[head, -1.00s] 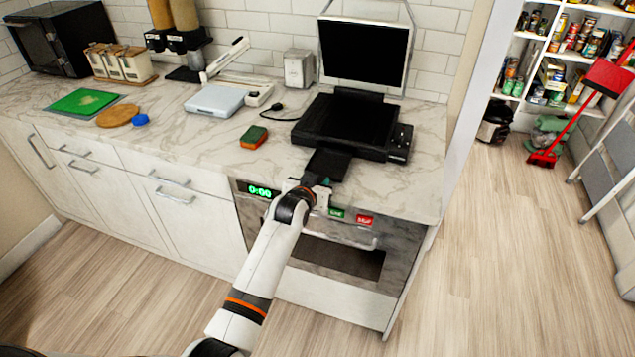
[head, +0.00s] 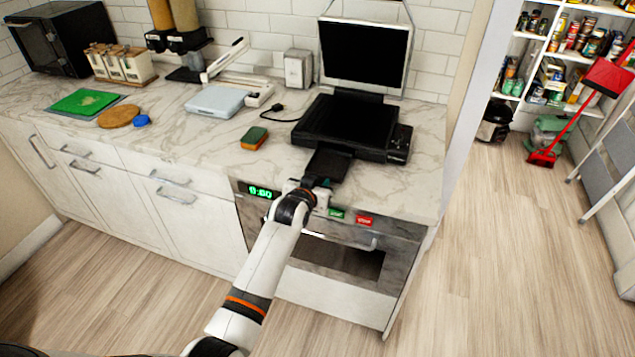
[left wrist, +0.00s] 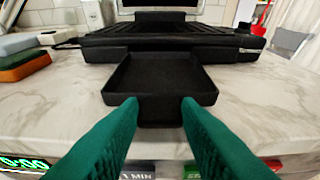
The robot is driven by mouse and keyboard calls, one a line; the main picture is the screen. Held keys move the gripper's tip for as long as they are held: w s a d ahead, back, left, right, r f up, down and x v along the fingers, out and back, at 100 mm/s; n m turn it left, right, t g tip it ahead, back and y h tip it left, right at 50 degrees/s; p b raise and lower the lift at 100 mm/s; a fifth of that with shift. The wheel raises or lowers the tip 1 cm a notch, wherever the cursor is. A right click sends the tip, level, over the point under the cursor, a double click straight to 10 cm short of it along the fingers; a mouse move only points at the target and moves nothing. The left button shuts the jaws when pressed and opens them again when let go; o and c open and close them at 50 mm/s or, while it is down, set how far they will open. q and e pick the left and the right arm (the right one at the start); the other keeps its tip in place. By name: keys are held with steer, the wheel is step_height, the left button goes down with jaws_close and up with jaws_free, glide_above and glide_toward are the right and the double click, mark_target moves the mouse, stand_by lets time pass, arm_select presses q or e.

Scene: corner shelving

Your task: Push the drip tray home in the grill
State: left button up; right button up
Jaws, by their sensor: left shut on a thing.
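The black grill (head: 343,124) stands on the marble counter with its lid raised. Its black drip tray (head: 329,164) sticks out of the front toward me. In the left wrist view the tray (left wrist: 158,76) is a shallow open box, its far end at the grill's front (left wrist: 215,50). My left gripper (head: 313,186) is at the tray's near end. Its green fingers (left wrist: 160,108) are shut on the tray's front tab (left wrist: 158,112). My right gripper is not in view.
A green and orange sponge (head: 254,138) lies left of the grill, and a black plug with a cord (head: 277,108) lies behind it. The oven front (head: 340,255) is below the counter edge. The counter around the tray is clear.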

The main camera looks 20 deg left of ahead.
arm_select(q)
steer(key=shift+w+b, duration=0.4)
steer(key=shift+w, duration=0.25)
steer(key=shift+s, duration=0.1)
steer(key=shift+s+p, duration=0.15)
steer(key=shift+p, duration=0.3)
steer(key=shift+s, duration=0.1)
steer(key=shift+p, duration=0.65)
stand_by(1.5)
steer(key=shift+w, duration=0.35)
steer(key=shift+s, duration=0.1)
